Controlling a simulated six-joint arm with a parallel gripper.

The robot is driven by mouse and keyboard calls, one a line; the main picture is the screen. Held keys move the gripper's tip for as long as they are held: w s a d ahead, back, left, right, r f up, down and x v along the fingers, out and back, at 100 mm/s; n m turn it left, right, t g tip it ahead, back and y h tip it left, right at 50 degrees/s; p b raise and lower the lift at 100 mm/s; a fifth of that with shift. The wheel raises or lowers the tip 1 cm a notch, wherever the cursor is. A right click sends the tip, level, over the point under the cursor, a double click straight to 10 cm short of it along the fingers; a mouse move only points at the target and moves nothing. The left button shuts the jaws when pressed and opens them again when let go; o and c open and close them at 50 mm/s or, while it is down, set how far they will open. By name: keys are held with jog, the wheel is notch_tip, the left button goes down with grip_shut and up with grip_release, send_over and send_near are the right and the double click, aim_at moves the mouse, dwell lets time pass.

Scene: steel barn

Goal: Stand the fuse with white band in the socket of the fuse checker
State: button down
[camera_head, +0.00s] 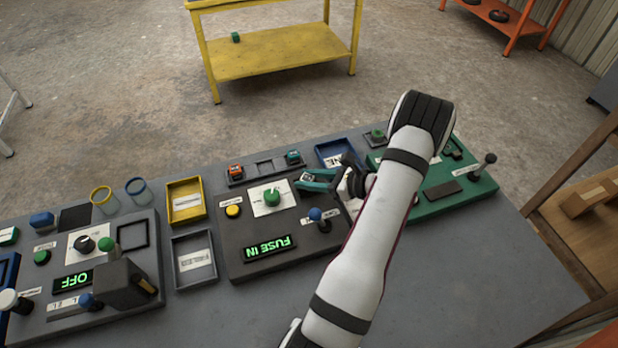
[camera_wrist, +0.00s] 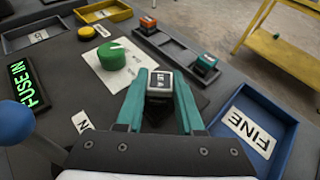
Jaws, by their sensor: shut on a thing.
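The fuse checker (camera_head: 240,236) is a dark console with a green knob (camera_head: 271,196) on a white plate and a display (camera_head: 269,246) lit "FUSE IN". My gripper (camera_head: 312,180) is over its right back part. Its teal fingers (camera_wrist: 160,88) are shut on a small dark fuse with a whitish edge and marking on top (camera_wrist: 160,78), which I take as the fuse with white band. The fuse is roughly upright. Dark material shows just below it; the socket is largely hidden there, and I cannot tell how far the fuse sits in it.
A rack (camera_head: 264,167) behind the checker holds an orange-topped fuse (camera_head: 235,171) and a teal-topped fuse (camera_head: 293,157), with an empty place between. A blue "FINE" tray (camera_wrist: 273,106) is close on the right. A blue-knobbed lever (camera_head: 315,214) stands in front. Yellow (camera_head: 171,188) and grey trays (camera_head: 180,278) lie left.

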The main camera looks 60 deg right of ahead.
jog(key=shift+f, duration=0.1)
jog(key=c, duration=0.5)
grip_release()
jog(key=shift+c, duration=0.2)
